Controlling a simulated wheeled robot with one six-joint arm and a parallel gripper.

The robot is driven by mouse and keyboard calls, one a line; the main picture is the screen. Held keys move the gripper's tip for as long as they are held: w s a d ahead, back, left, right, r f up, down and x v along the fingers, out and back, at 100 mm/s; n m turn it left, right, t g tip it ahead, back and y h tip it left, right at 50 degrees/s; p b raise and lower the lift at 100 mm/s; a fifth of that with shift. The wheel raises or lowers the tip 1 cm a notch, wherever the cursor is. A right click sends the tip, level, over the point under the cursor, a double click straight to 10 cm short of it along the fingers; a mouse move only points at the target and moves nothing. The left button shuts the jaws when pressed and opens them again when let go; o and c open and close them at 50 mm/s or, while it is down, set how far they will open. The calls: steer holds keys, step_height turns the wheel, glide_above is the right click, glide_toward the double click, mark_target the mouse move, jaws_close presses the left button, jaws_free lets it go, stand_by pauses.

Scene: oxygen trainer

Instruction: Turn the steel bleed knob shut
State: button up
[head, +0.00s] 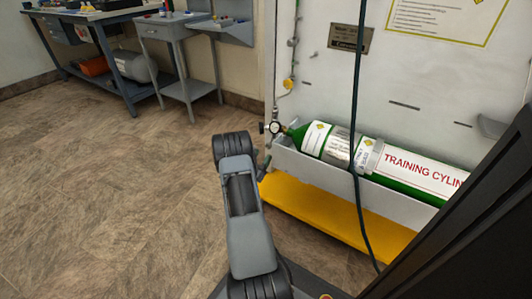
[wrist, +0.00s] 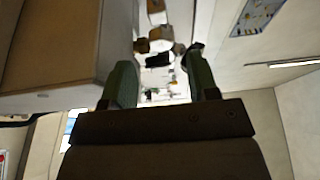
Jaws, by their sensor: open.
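My gripper (wrist: 160,58) is open in the wrist view, its two grey-green fingers apart with nothing clearly held between them. Small brown and pale fittings (wrist: 160,40) show beyond the fingertips, but I cannot tell whether one is the steel bleed knob. In the head view, a green cylinder (head: 312,137) lies on its side with a round gauge (head: 273,127) at its left end. A yellow fitting (head: 289,83) sits on the thin line above it.
A white panel (head: 330,75) stands behind the cylinder, above a yellow base (head: 330,208). A dark hose (head: 356,110) hangs in front. A workbench (head: 125,60) and a small grey table (head: 172,30) stand at the back left. The floor at left is clear.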

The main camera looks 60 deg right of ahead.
mark_target(267, 147)
steer(key=shift+b+x, duration=0.35)
steer(key=shift+x, duration=1.55)
steer(key=shift+c, duration=0.4)
steer(key=c, duration=0.8)
steer(key=shift+c, duration=0.2)
